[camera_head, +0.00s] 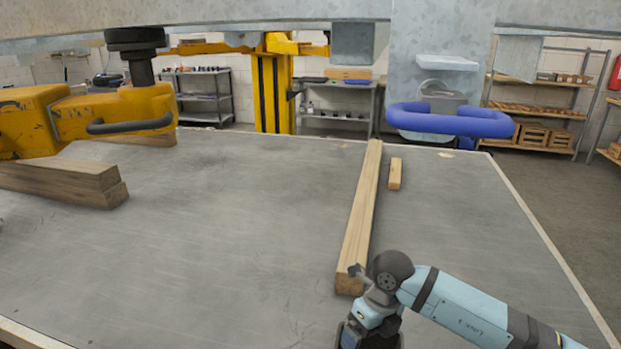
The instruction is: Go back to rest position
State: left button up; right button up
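My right arm comes in from the lower right, light blue with dark grey joints. Its wrist and gripper (368,325) are at the bottom edge, just in front of the near end of a long wooden beam (362,210). The wrist partly overlaps the beam's end in the picture; I cannot tell whether they touch. The fingers cannot be made out clearly, so their opening is unclear. No held object can be seen. My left arm and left gripper are not in view.
The wide grey table (220,240) is mostly clear in the middle. A small wooden block (395,173) lies right of the beam. Stacked timbers (65,180) and a yellow machine (130,110) are at left. A grey metal beam (200,15) and blue tube (450,122) hang above.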

jog(key=s+a+r+m+t+y, duration=0.1)
jog(key=s+a+r+m+y, duration=0.1)
jog(key=s+a+m+y, duration=0.45)
jog(key=s+a+r+m+y, duration=0.1)
jog(key=s+a+r+y, duration=0.25)
jog(key=a+y, duration=0.55)
jog(key=d+f+m+t+h, duration=0.4)
jog(key=d+m+t, duration=0.35)
jog(key=m, duration=0.35)
jog(key=d+f+m+t+h, duration=0.4)
jog(key=d+m+t, duration=0.2)
jog(key=m+t, duration=0.45)
jog(key=s+d+f+m+g+h, duration=0.3)
jog(key=s+d+f+m+g, duration=0.15)
jog(key=s+f, duration=0.2)
jog(key=s+d+f+m+g+h, duration=0.35)
jog(key=s+f+m, duration=0.2)
jog(key=f, duration=0.25)
notch_tip(320, 180, up, 11)
jog(key=p, duration=1.3)
jog(key=shift+s+d+r+t, duration=0.2)
jog(key=shift+s+d+t, duration=0.05)
jog(key=shift+d+t, duration=0.15)
